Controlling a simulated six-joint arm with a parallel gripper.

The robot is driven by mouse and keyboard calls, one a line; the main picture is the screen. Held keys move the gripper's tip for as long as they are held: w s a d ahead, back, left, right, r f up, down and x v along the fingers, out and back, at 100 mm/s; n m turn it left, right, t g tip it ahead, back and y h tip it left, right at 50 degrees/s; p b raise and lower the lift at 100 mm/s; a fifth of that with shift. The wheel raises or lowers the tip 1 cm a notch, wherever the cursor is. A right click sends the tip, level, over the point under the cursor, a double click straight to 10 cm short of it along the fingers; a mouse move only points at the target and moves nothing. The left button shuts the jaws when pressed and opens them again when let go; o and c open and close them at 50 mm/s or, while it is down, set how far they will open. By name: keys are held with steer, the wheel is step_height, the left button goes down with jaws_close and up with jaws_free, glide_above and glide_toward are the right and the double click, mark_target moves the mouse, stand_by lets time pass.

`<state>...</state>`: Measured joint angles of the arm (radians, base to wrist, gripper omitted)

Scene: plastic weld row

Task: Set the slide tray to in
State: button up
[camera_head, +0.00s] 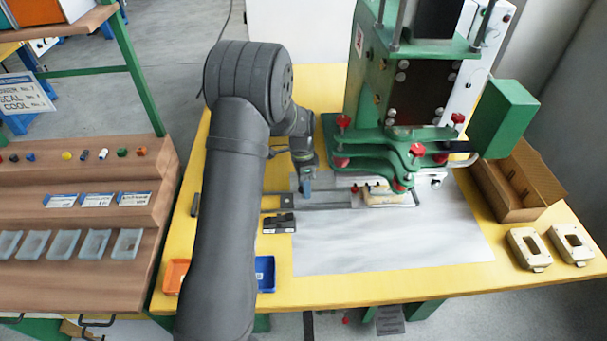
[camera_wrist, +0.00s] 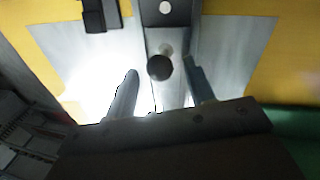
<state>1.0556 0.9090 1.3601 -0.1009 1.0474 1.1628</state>
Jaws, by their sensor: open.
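The slide tray (camera_head: 335,199) is a grey metal slide running left to right on the table into the front of the green press (camera_head: 415,110). A beige part (camera_head: 383,195) sits at its right end, under the press. My gripper (camera_head: 307,192) is over the left part of the slide, pointing down. In the wrist view, my open gripper (camera_wrist: 160,82) has a finger on each side of a dark round knob (camera_wrist: 160,68) on the metal strip (camera_wrist: 172,95). The knob shows between the fingers, with gaps visible. Contact is not visible.
A small black block (camera_head: 279,223) lies just in front of the slide. An orange bin (camera_head: 176,275) and a blue bin (camera_head: 265,273) are at the front left. A cardboard box (camera_head: 515,185) and two beige housings (camera_head: 528,249) are at right. The grey mat (camera_head: 400,245) is clear in front.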

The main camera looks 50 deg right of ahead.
step_height(320, 180, up, 17)
steer(key=w+d, duration=0.2)
steer(key=shift+w, duration=0.35)
steer(key=shift+f, duration=0.1)
steer(key=s+f, duration=0.1)
steer(key=f, duration=0.4)
steer(key=a+f, duration=0.1)
steer(key=f, duration=0.5)
steer(key=s+a+f, duration=0.1)
steer(key=f, duration=0.5)
steer(key=shift+s, duration=0.35)
